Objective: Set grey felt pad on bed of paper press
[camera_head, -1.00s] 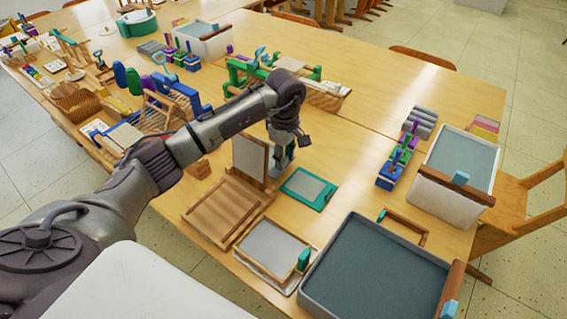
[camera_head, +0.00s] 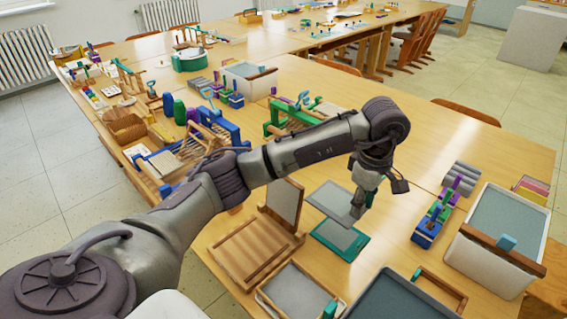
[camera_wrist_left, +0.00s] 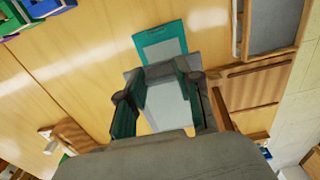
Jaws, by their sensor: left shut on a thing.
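The grey felt pad (camera_head: 328,197) is a thin flat sheet gripped at its right end by my left gripper (camera_head: 358,207). It is held above the table, just behind a teal-framed board (camera_head: 351,252) with a grey middle. In the left wrist view the pad (camera_wrist_left: 166,106) shows between the two fingers (camera_wrist_left: 158,92), with the teal board (camera_wrist_left: 178,30) beyond it. The paper press (camera_head: 246,250) is wooden, with a slatted bed and an upright grey-faced panel (camera_head: 286,201). It stands left of the pad, and its bed looks empty. My right gripper is not in view.
A wood-rimmed frame with a grey sheet (camera_head: 292,290) and a dark tray (camera_head: 395,300) lie at the front. A white basin (camera_head: 500,240) and a rack of clips stand at right. Bare table lies behind the gripper.

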